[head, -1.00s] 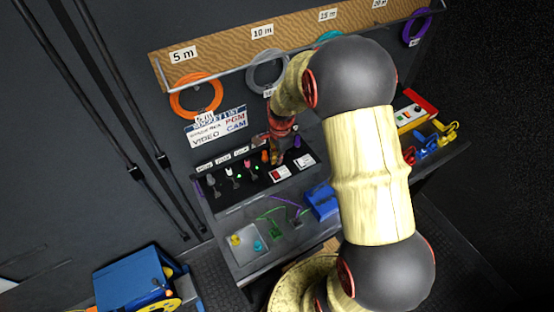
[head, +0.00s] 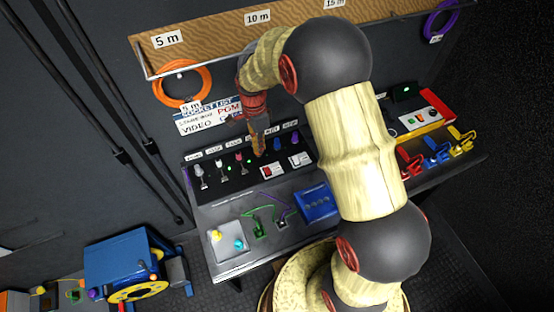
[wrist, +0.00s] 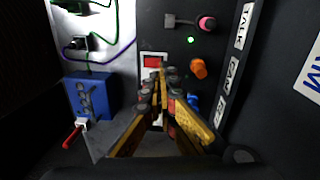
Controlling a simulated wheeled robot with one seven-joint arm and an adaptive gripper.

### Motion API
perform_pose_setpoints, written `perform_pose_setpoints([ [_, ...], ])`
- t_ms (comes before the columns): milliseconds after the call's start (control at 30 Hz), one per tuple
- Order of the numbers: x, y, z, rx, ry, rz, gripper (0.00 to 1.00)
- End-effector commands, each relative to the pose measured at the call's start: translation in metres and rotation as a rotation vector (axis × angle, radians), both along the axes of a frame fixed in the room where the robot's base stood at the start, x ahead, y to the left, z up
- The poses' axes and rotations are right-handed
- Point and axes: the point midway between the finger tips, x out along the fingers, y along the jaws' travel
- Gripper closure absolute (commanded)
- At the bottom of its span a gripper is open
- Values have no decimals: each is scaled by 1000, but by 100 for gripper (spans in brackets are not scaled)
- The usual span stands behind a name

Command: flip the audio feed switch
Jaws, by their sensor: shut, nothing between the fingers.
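The dark control panel (head: 232,185) carries two white-framed switches. The left one (head: 270,170) has a red rocker, which also shows in the wrist view (wrist: 152,61) just beyond my fingertips. The right switch (head: 299,159) is plain in the head view; my fingers mostly cover it in the wrist view. I cannot read which one is the audio feed. My gripper (head: 259,152) is shut and empty, its tips over the panel near the red switch and the orange knob. In the wrist view my gripper (wrist: 160,76) points at the red switch; contact is unclear.
Knobs stand close behind the switches: a pink one (wrist: 207,23), an orange one (wrist: 198,68) and a blue one (wrist: 193,102). A blue box (head: 317,203) and green and purple cables lie in front. Coiled cables hang on the wall above, including an orange coil (head: 183,82).

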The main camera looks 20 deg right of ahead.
Motion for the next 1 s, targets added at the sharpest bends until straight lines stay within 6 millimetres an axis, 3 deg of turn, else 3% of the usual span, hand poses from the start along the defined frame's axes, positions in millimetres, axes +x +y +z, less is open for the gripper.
perform_pose_setpoints([
  [233, -12, -2, 4, -12, 50, -70, 100],
  [667, -12, -2, 3, -14, 51, -81, 100],
  [833, -15, -2, -13, -14, 53, -80, 100],
  [1000, -20, -2, -43, -14, 53, -80, 100],
])
